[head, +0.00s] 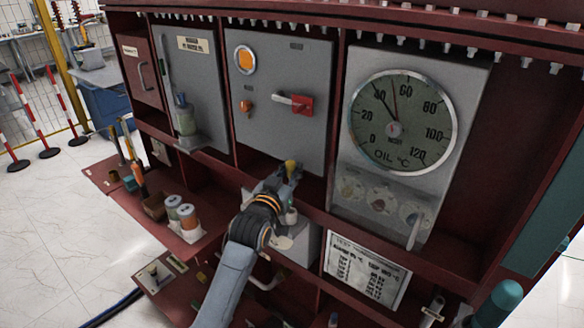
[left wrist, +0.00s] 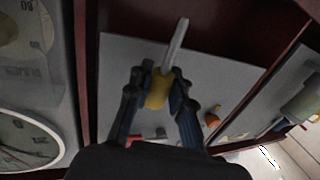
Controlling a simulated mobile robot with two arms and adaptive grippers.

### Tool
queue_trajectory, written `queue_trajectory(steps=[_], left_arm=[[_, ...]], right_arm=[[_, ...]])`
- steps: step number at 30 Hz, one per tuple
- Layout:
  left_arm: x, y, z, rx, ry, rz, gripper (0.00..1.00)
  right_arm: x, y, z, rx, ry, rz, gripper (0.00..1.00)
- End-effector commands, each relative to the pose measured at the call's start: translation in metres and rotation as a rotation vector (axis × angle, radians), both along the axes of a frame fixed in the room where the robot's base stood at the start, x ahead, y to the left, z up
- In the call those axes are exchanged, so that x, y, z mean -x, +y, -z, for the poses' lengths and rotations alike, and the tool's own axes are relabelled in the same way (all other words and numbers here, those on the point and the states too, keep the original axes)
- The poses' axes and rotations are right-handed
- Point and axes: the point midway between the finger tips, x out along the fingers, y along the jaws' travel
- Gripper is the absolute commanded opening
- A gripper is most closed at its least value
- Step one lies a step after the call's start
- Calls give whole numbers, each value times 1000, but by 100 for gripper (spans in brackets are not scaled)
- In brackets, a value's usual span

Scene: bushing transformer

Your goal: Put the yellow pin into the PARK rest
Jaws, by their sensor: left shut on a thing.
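My left gripper (head: 289,174) is shut on the yellow pin (head: 291,165), in front of the lower edge of the middle grey panel. In the left wrist view, the yellow grip of the pin (left wrist: 157,93) sits between the two fingers (left wrist: 159,88). Its bare metal shaft sticks out beyond the fingertips. No PARK label is readable, so I cannot tell which fixture is the PARK rest. My right gripper is not in view.
The grey panel (head: 262,130) carries a red rotary handle (head: 301,105). A large oil temperature gauge (head: 405,120) is to its right. Orange-topped jars (head: 188,217) stand on the left shelf. A white placard (head: 366,270) hangs low, right of my arm.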

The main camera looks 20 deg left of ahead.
Motion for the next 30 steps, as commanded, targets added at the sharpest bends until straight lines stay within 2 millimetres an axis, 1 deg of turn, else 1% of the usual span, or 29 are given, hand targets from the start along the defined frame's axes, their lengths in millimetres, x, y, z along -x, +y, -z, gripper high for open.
queue_trajectory(steps=[1,3,9,17,24,30], left_arm=[[0,0,0,0,-1,0,0],[0,0,-1,0,-1,0,0],[0,0,-3,0,-1,0,0],[0,0,23,0,1,0,0],[0,0,46,0,0,0,0],[0,0,57,0,-1,0,0]], right_arm=[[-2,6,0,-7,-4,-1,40],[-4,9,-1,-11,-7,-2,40],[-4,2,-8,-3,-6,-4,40],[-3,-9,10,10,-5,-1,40],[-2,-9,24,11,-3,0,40],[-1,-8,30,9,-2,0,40]])
